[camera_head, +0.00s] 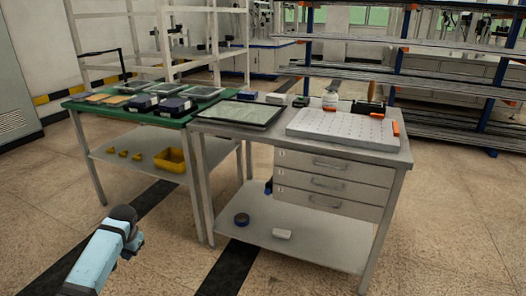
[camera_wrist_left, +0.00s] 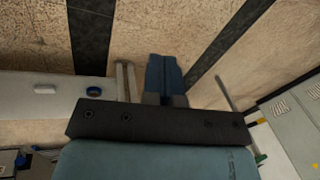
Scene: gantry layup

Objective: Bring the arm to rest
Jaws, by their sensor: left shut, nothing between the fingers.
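My left arm comes in at the lower left of the head view. Its gripper (camera_head: 136,243) is over the open floor, in front of the green table and apart from it. In the left wrist view the two blue fingers (camera_wrist_left: 164,75) lie together, shut, with nothing between them. The dark gripper body hides part of what lies behind it. My right gripper is in neither view.
A green table (camera_head: 92,107) holds trays and dark cases. Beside it stands a grey workbench (camera_head: 215,129) with drawers, a tablet-like panel (camera_head: 240,113) and a perforated plate (camera_head: 342,127). A yellow bin (camera_head: 170,160) sits on a lower shelf. The floor in front is clear.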

